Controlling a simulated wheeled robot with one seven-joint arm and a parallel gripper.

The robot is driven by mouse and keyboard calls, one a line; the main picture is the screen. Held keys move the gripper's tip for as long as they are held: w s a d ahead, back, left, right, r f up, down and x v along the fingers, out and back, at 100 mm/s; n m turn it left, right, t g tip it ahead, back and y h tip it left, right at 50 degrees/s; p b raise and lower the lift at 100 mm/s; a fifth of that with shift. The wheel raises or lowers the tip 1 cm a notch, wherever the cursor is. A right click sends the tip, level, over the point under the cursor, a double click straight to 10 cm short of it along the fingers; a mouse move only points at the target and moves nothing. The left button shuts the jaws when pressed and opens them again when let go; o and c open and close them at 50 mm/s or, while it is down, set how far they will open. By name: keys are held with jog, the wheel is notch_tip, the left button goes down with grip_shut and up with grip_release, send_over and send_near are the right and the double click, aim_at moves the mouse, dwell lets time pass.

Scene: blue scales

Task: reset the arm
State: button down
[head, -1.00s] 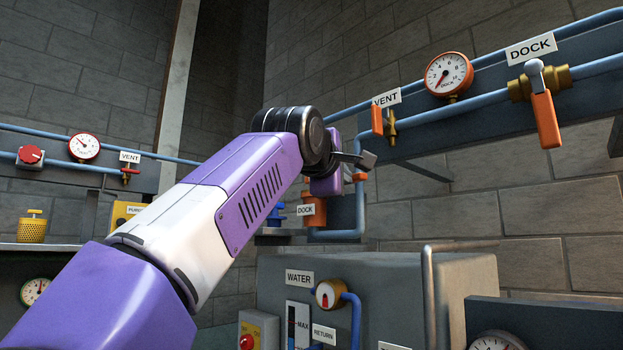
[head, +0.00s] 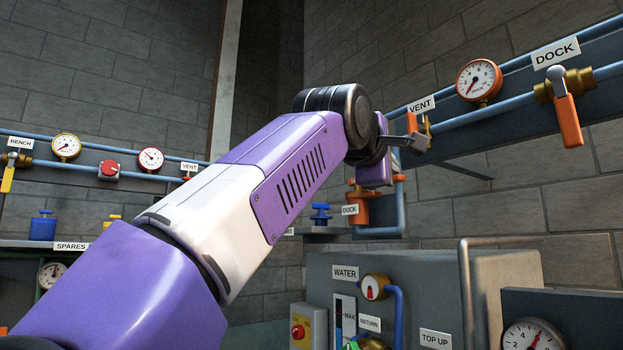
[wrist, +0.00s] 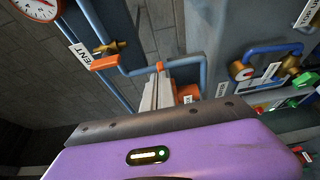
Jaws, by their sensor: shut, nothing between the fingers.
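My purple and white arm reaches up from the lower left in the head view. My gripper (head: 412,138) is at its far end, small, with its grey fingers overlapping the VENT valve in the picture; I cannot tell the gap in depth. In the wrist view the pale grey fingers (wrist: 157,95) are together with nothing between them. My purple wrist housing fills the lower part of that view.
On the right wall are a VENT label (head: 421,105), a pressure gauge (head: 479,81) and the orange-handled DOCK valve (head: 568,120). Below stands a grey WATER cabinet (head: 420,285). A left wall panel carries gauges and a red knob (head: 109,169).

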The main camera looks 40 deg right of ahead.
jog(key=shift+s+a, duration=0.2)
jog(key=shift+s, duration=0.3)
